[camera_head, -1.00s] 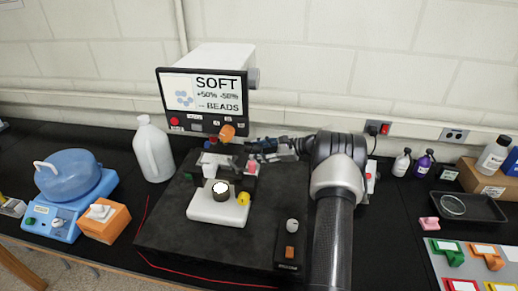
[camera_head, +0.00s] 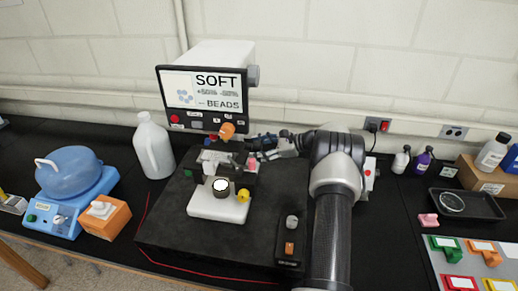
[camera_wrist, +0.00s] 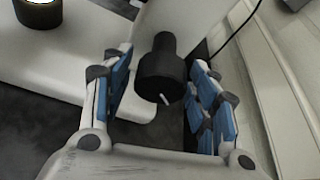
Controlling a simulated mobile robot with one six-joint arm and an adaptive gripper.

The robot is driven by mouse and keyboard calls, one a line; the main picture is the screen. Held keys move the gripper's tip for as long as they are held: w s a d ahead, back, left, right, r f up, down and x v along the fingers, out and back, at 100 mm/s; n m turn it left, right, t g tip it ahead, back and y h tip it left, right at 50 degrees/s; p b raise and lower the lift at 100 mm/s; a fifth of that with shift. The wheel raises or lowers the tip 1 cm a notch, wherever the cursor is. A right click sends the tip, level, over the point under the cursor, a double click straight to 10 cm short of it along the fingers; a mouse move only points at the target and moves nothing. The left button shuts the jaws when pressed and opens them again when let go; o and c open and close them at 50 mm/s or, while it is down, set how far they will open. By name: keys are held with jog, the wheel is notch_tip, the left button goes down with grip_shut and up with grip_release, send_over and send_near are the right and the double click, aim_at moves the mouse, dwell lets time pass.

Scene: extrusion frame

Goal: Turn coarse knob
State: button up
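A black stepped knob (camera_wrist: 160,78) with a short white mark sticks out from a pale microscope body in the wrist view. I take it to be the coarse knob; I cannot make it out in the head view. My gripper (camera_wrist: 163,92) has its two blue-padded fingers apart, one on each side of the knob. Gaps show between the pads and the knob. In the head view my gripper (camera_head: 264,144) is at the right side of the microscope (camera_head: 217,205), which has a white base and a bright round lamp. A monitor (camera_head: 201,92) stands behind it, reading "SOFT BEADS".
A white jug (camera_head: 153,148) stands left of the dark mat (camera_head: 185,232). A small control box (camera_head: 290,240) sits at the mat's right front. Bottles (camera_head: 412,160) and a dark tray (camera_head: 468,204) are farther right. A wall is close behind the bench.

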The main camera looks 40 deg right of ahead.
jog(key=shift+o, duration=0.3)
jog(key=v, duration=1.2)
dwell(2.2)
jog(key=s+n+t+h+b, duration=0.1)
jog(key=s+n+t+b, duration=0.1)
jog(key=s+n+b, duration=0.3)
jog(key=shift+m, duration=0.9)
jog(key=x, duration=0.5)
jog(key=b+x, duration=0.1)
jog(key=x, duration=1)
jog(key=shift+w+d+b, duration=0.25)
jog(key=shift+b, duration=0.1)
jog(key=shift+c, duration=0.2)
